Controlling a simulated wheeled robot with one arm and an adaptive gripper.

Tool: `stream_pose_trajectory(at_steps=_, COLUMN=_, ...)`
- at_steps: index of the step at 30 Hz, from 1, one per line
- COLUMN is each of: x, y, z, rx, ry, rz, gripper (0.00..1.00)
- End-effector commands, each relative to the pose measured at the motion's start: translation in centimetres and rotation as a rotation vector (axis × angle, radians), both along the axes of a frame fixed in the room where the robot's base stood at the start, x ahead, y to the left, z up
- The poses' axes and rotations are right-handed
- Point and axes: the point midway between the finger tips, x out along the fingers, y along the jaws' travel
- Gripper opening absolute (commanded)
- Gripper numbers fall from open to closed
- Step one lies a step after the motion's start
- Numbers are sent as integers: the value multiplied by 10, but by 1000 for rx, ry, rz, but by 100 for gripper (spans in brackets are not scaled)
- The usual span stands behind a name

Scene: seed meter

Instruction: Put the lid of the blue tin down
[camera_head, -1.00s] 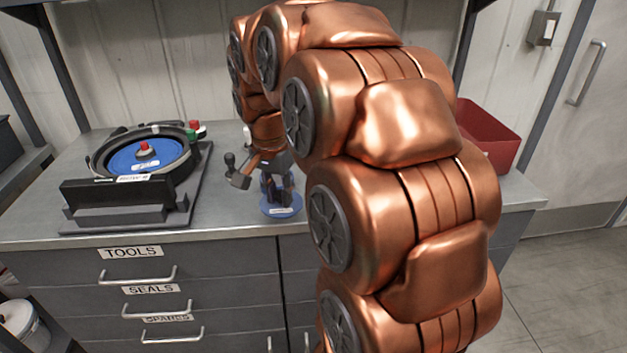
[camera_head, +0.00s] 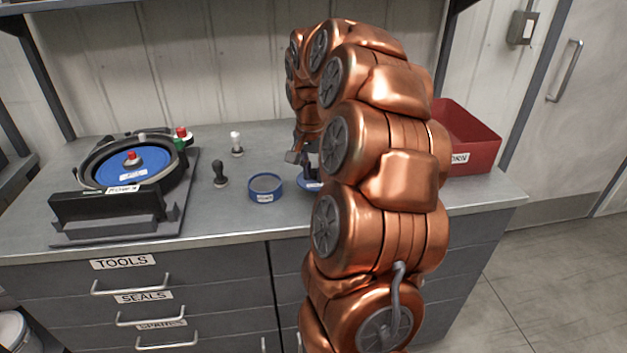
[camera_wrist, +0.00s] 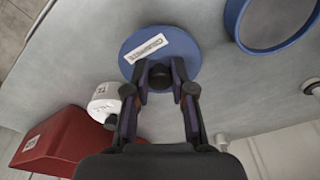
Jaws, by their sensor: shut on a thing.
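The blue tin (camera_head: 265,188) stands open on the bench, with a small label on its front. Its blue rim shows at the upper right of the wrist view (camera_wrist: 232,22). The tin's lid (camera_wrist: 183,52) is a flat blue disc with a white label and a dark knob. My gripper (camera_wrist: 162,82) is shut on that knob. In the head view the lid (camera_head: 312,185) is right of the tin, apart from it, partly hidden by my arm. It is low over the bench; I cannot tell whether it touches.
A dark-handled stamp (camera_head: 220,175) and a white-topped one (camera_head: 236,145) stand left of the tin. The seed meter (camera_head: 130,170) is further left. A red bin (camera_head: 468,140) is at right. A white labelled container (camera_wrist: 106,100) is near the lid.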

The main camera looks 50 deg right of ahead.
Motion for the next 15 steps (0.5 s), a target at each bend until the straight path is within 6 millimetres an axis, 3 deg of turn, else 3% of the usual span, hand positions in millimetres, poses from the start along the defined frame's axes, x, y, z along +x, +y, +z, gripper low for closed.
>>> stream_pose_trajectory(at_steps=9, x=0, y=1, z=-29, rx=1, ry=1, rz=1, gripper=0)
stream_pose_trajectory(at_steps=15, x=0, y=1, z=-34, rx=0, ry=-1, rz=0, gripper=0)
